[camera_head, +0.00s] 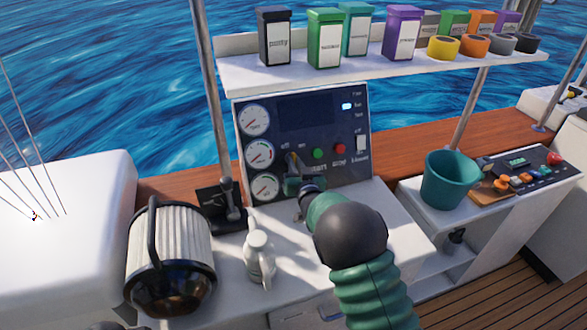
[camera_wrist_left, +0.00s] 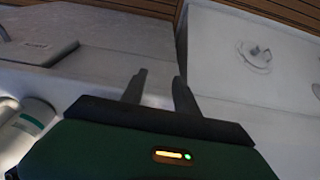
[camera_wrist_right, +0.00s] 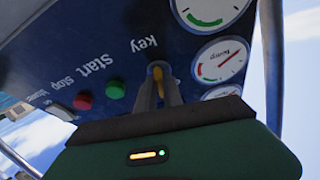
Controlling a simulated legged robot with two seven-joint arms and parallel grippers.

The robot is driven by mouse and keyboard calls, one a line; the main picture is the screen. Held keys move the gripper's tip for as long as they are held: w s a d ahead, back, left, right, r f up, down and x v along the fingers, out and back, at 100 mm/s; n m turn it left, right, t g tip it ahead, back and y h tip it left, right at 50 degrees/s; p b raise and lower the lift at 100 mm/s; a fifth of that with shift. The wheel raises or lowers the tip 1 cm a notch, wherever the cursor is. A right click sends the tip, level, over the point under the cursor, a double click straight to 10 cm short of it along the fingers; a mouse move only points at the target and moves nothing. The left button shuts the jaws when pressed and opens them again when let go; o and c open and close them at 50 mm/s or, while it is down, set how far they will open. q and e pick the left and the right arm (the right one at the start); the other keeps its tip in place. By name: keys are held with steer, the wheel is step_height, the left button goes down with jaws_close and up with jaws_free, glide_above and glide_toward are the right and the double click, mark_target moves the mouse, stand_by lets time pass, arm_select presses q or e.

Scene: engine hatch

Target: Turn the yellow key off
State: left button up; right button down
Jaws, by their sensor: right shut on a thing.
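The yellow key (camera_wrist_right: 158,80) sits in the dark control panel (camera_head: 300,112), next to the "key" label. In the right wrist view it runs along the line of my fingers. My right gripper (camera_wrist_right: 160,92) is shut on the key, its two dark fingers on either side of it. In the head view my right gripper (camera_head: 293,172) reaches the panel left of the green button (camera_head: 318,154), and the key is mostly hidden there. My left gripper (camera_wrist_left: 159,88) is open and empty in the left wrist view, over white surfaces.
A red button (camera_head: 340,149) and round gauges (camera_head: 259,154) flank the key. A throttle lever (camera_head: 229,200), a white jug (camera_head: 259,258) and a ribbed filter (camera_head: 169,255) stand left of my right arm. A teal bucket (camera_head: 448,181) stands right. A shelf (camera_head: 390,60) hangs above.

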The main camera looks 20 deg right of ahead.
steer(key=shift+w+d+r+n+y+b, duration=0.15)
steer(key=shift+r+n+y, duration=0.15)
steer(key=shift+n, duration=0.35)
steer(key=shift+s+d+r+n+y+b, duration=0.15)
steer(key=shift+n+y, duration=0.15)
steer(key=shift+n, duration=0.35)
steer(key=shift+w+a, duration=0.1)
steer(key=shift+a, duration=0.05)
steer(key=c, duration=1.5)
jaws_free()
steer(key=shift+f, duration=0.2)
steer(key=shift+f, duration=0.1)
steer(key=s, duration=1.1)
steer(key=s+r, duration=0.1)
steer(key=s, duration=0.4)
steer(key=shift+s+d+r, duration=0.1)
steer(key=shift+s+d, duration=0.2)
steer(key=shift+s, duration=0.1)
